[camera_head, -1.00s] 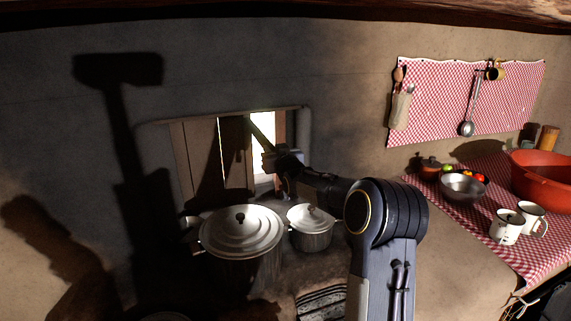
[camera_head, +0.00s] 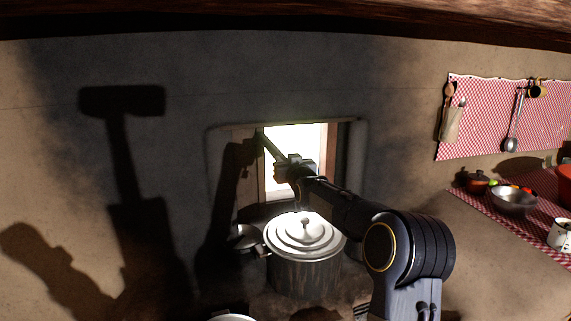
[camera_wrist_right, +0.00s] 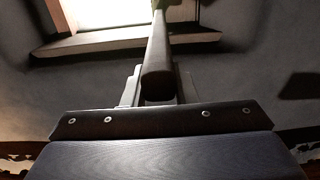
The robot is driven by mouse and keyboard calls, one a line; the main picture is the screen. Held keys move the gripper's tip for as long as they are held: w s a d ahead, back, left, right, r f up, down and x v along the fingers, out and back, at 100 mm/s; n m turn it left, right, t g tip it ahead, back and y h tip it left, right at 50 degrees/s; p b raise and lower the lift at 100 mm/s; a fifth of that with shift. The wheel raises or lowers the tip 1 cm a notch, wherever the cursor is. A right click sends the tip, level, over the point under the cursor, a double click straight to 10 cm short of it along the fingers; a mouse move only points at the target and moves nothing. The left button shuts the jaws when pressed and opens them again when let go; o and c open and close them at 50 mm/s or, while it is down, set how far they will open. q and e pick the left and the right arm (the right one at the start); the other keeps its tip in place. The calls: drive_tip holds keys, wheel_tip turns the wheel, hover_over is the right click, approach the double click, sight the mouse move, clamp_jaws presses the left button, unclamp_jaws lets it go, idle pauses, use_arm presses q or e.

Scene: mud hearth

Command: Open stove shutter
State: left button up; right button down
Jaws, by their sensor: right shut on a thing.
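The small window in the dark wall has a bright opening (camera_head: 299,150) with a wooden frame. A shutter panel (camera_head: 229,170) seems to sit left of the opening, mostly in shadow, so its outline is hard to tell. My right gripper (camera_head: 290,166) is in front of the opening, shut on a dark bar (camera_head: 271,146). The bar reaches up and left to the opening's left side. In the right wrist view the bar (camera_wrist_right: 158,68) runs from between the fingers toward the bright window (camera_wrist_right: 105,15). Whether its far end touches the shutter cannot be told. My left gripper is not seen.
A lidded pot (camera_head: 304,262) stands on the hearth just below my right arm, with a smaller pan (camera_head: 243,238) to its left. A metal bowl (camera_head: 514,200) and a mug (camera_head: 562,236) are on the checked cloth at right.

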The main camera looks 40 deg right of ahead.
drive_tip(key=c, duration=1.2)
unclamp_jaws()
drive_tip(key=shift+o, duration=0.2)
drive_tip(key=b+v, duration=0.1)
drive_tip(key=v, duration=0.7)
drive_tip(key=s+a+f+g+y+p, duration=0.3)
drive_tip(key=s+a, duration=0.6)
drive_tip(key=s, duration=0.3)
drive_tip(key=s+a+f+n+g+y+p, duration=0.1)
drive_tip(key=s+a+f+g+y+p, duration=0.2)
drive_tip(key=s+a, duration=0.5)
drive_tip(key=s+a+f+n+g+y+p, duration=0.1)
drive_tip(key=s+a+f+g+y+p, duration=0.2)
drive_tip(key=s+a, duration=0.6)
drive_tip(key=s+f+g+p, duration=0.1)
drive_tip(key=s+g+p, duration=0.1)
drive_tip(key=s, duration=0.6)
drive_tip(key=shift+a+g, duration=0.3)
